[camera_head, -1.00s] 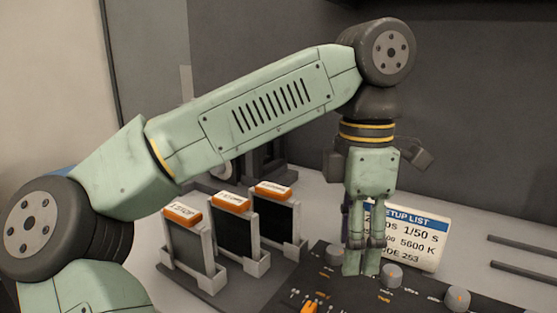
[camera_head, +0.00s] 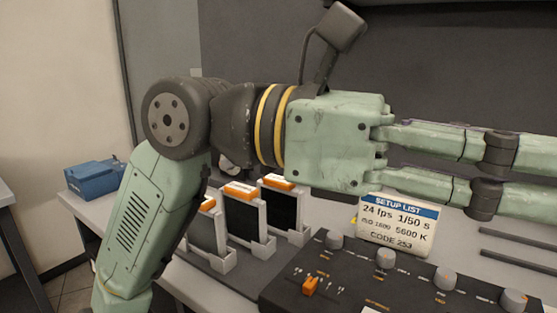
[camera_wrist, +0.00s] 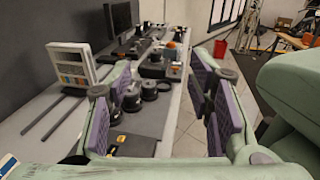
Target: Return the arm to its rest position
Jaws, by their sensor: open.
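My gripper shows in the wrist view (camera_wrist: 160,118) with its two purple-padded fingers spread wide and nothing between them. In the head view my arm is folded up close to the camera. The gripper body (camera_head: 335,140) points to the right, roughly level, above the bench, and its fingertips run past the right picture edge. The gripper touches nothing that I can see.
Below the gripper are a black control panel (camera_head: 385,290) with grey knobs and an orange switch, a setup list card (camera_head: 397,225), and several slotted filters (camera_head: 247,215). A blue toolbox (camera_head: 95,178) stands at left. The wrist view shows bench equipment and a red bin (camera_wrist: 220,49).

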